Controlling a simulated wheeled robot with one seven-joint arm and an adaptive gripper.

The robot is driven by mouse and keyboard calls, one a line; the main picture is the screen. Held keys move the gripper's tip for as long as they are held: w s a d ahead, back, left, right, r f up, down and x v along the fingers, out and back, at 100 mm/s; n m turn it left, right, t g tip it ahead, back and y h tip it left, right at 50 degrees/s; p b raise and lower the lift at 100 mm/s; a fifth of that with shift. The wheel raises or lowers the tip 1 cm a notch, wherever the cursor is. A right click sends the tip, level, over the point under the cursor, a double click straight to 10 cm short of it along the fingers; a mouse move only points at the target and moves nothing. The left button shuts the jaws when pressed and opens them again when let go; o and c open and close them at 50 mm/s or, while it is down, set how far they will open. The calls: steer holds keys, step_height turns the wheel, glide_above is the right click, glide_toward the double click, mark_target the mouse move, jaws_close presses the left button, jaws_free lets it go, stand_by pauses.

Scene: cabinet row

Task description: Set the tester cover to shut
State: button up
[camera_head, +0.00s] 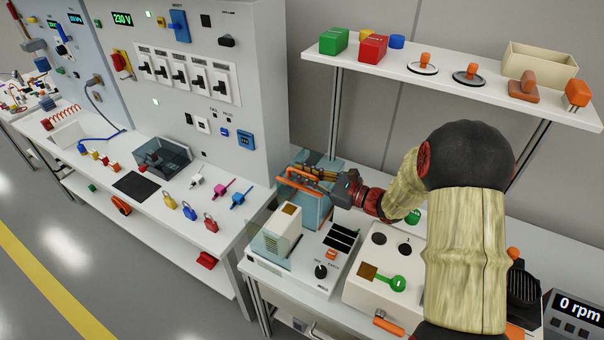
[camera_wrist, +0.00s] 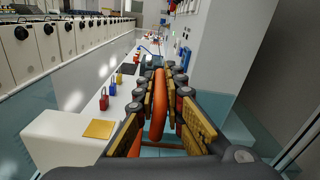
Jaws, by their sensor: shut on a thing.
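The tester (camera_head: 312,262) is a white box with a dark knob and black slots on its top, left of my arm in the head view. Its cover (camera_head: 313,211) is a see-through teal panel with an orange handle (camera_head: 292,183). The cover stands raised at the back of the tester, though its exact angle is hard to tell. My gripper (camera_head: 312,174) is shut on the handle. In the wrist view the orange handle (camera_wrist: 159,105) runs between the yellow-padded fingers of my gripper (camera_wrist: 163,100). My fingers hide part of the handle.
A white block with a tan pad (camera_head: 282,222) stands on the tester's left. The left bench holds padlocks (camera_head: 190,211). A shelf (camera_head: 450,87) hangs above the bench behind my arm.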

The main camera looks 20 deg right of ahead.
jaws_close()
steer(key=shift+a, duration=0.1)
stand_by(0.3)
steer(key=s+a+p, duration=0.3)
steer(key=s+a, duration=0.9)
steer(key=shift+s, duration=0.15)
steer(key=shift+f, duration=0.1)
steer(key=o, duration=0.7)
jaws_free()
steer(key=shift+c, duration=0.2)
steer(key=v, duration=1.2)
